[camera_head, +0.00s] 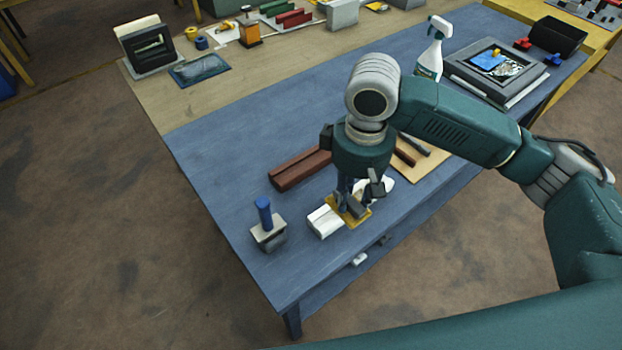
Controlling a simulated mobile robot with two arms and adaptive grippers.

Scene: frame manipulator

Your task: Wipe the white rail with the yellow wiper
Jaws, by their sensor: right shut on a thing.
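The white rail (324,221) lies on the blue table near its front edge. Its near-left end shows, and white also shows on the far side of my gripper; the middle is hidden. The yellow wiper (359,219) is over the middle of the rail, low down. I cannot tell whether it touches the rail. My right gripper (352,206) points down and is shut on the wiper, partly covering it. My left gripper is not in view.
A reddish-brown block (300,169) lies behind the rail. A blue-handled tool (265,218) stands to the left. A tan board (426,166) with dark tools lies to the right. A spray bottle (433,48) and a grey frame (497,70) stand farther back. The table's left part is clear.

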